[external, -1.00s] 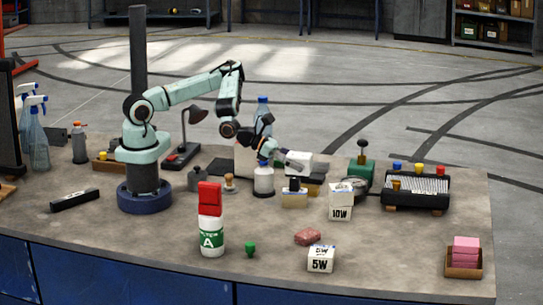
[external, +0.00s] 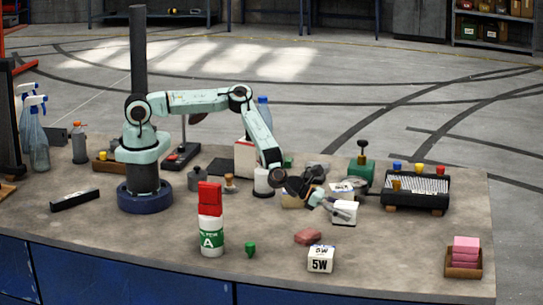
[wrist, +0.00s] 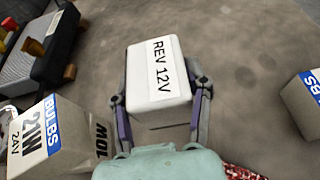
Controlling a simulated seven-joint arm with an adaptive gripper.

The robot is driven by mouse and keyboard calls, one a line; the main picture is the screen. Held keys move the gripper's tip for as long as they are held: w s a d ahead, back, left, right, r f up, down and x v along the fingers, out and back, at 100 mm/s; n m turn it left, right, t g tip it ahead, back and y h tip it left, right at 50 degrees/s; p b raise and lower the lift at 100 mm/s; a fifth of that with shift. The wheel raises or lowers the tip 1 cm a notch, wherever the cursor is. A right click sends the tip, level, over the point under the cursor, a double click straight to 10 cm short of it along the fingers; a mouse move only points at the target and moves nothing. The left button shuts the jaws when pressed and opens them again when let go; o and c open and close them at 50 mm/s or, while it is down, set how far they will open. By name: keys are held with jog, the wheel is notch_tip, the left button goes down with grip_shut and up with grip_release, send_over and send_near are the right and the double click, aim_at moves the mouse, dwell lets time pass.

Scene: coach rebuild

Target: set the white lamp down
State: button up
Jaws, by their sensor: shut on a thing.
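The white lamp is a white block (wrist: 158,62) labelled "REV 12V" in the wrist view. My gripper (wrist: 160,97) has a finger on each of its sides and is shut on it. In the external view the lamp (external: 345,211) is at the end of my gripper (external: 334,206), right of the table's middle. The lamp is low over the table; I cannot tell whether its underside touches it.
A white bulb box (wrist: 48,142) stands close on the left in the wrist view; another box (wrist: 303,100) is at the right edge. Bare tabletop (external: 400,240) lies between the rack and the front edge.

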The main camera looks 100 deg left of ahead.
aim_at(348, 226)
jog(key=shift+w+f, duration=0.25)
jog(key=shift+f, duration=0.1)
jog(key=shift+w+f, duration=0.2)
jog(key=shift+f, duration=1.5)
jog(key=shift+f, duration=0.1)
jog(key=o, duration=1.2)
